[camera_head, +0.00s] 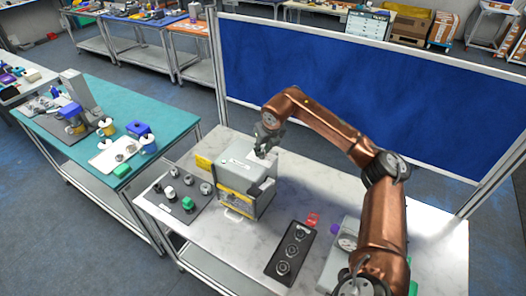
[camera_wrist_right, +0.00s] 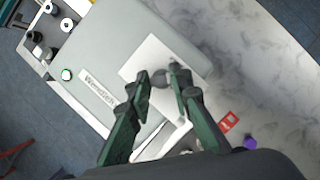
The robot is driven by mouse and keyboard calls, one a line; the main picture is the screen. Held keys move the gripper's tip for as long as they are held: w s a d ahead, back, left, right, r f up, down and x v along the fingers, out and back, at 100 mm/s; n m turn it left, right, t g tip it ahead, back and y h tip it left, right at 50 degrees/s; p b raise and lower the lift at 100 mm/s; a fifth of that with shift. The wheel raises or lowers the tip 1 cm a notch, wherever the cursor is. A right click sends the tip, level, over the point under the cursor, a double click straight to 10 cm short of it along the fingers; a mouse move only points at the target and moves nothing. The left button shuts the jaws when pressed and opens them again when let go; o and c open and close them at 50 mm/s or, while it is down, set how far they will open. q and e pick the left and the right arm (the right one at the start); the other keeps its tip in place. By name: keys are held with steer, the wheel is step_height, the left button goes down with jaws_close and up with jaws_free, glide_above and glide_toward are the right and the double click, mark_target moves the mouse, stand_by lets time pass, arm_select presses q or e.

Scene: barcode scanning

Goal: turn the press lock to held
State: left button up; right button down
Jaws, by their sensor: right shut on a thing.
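A grey box-shaped machine (camera_head: 240,172) with a yellow band low on its front stands on the marbled white table. In the right wrist view its grey top (camera_wrist_right: 125,45) carries a label and a white plate (camera_wrist_right: 150,55). A small dark grey knob (camera_wrist_right: 160,79), which looks like the press lock, sits on that plate. My right gripper (camera_head: 265,146) is over the machine's top. In the right wrist view its dark green fingers (camera_wrist_right: 161,80) are shut on the knob, one on each side. The knob's setting cannot be read. My left gripper is not in view.
A dark panel with round dials (camera_head: 290,252) and a red tag (camera_head: 313,219) lie right of the machine. A grey mat (camera_head: 163,204) with several small parts lies left. A blue partition (camera_head: 340,85) stands behind. The table's front middle is clear.

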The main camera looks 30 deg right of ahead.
steer(key=m+h+b, duration=0.1)
steer(key=m, duration=0.2)
steer(key=m+h+b, duration=0.1)
steer(key=m, duration=0.2)
steer(key=shift+w+a+r+g, duration=0.1)
steer(key=shift+w+a+g, duration=0.1)
steer(key=shift+g, duration=0.2)
steer(key=shift+m+g+h+b, duration=0.2)
steer(key=shift+m+g+h, duration=0.15)
steer(key=shift+m, duration=0.9)
steer(key=shift+m+g+h+b, duration=0.15)
steer(key=shift+m+g+h, duration=0.2)
steer(key=shift+m, duration=0.9)
steer(key=c, duration=1.7)
jaws_free()
steer(key=shift+c, duration=0.2)
steer(key=shift+r, duration=0.1)
steer(key=v, duration=1.1)
steer(key=shift+a+r, duration=0.2)
steer(key=shift+r, duration=0.2)
